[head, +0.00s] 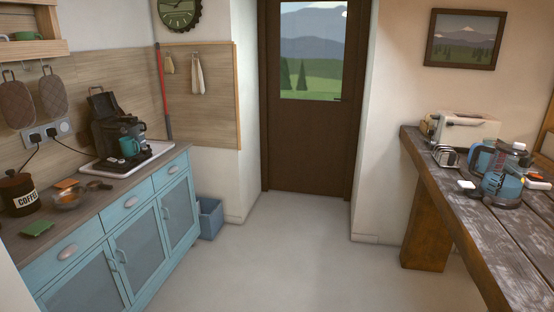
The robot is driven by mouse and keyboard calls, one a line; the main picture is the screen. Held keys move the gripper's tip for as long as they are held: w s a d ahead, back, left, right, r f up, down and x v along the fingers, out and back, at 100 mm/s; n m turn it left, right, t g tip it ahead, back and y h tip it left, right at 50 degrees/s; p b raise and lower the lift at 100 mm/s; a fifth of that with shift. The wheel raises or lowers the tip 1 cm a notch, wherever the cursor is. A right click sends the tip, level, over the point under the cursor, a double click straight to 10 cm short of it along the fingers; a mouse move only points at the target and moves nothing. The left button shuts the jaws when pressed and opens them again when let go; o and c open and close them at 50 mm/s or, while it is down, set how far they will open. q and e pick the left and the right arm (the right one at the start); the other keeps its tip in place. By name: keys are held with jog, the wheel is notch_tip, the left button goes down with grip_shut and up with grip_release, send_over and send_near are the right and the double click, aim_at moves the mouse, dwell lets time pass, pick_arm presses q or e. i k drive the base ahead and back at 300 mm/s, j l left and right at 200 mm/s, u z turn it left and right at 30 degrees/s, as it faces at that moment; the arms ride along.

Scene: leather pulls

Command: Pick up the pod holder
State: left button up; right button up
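I cannot pick out the pod holder with certainty. A small dark handled piece (98,185) lies on the left counter near its front edge; it is too small to tell what it is. A black coffee machine (105,128) with its lid raised stands on a white tray (158,149) at the back of that counter. A teal mug (128,147) is at the machine's front. Small dark and white items lie on the tray in front of the mug, too small to name. Neither of my grippers is in view.
The left counter (150,168) also holds a coffee jar (20,195), a glass bowl (68,199) and a green packet (38,227). A blue bin (210,220) stands beside the cabinet. The middle floor is clear.

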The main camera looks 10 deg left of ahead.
aim_at(100, 186)
jog(key=i+j+u, duration=0.15)
jog(key=i+u, duration=0.6)
jog(key=i, duration=0.2)
jog(key=i+l+u, duration=0.1)
jog(key=i+u, duration=0.3)
jog(key=i+l+u, duration=0.35)
jog(key=i, duration=0.25)
jog(key=i+j+u, duration=0.15)
jog(key=i+u, duration=0.65)
jog(key=u, duration=0.2)
jog(key=i+l+u, duration=0.15)
jog(key=i+u, duration=0.35)
jog(key=i+l+u, duration=0.25)
jog(key=u, duration=0.25)
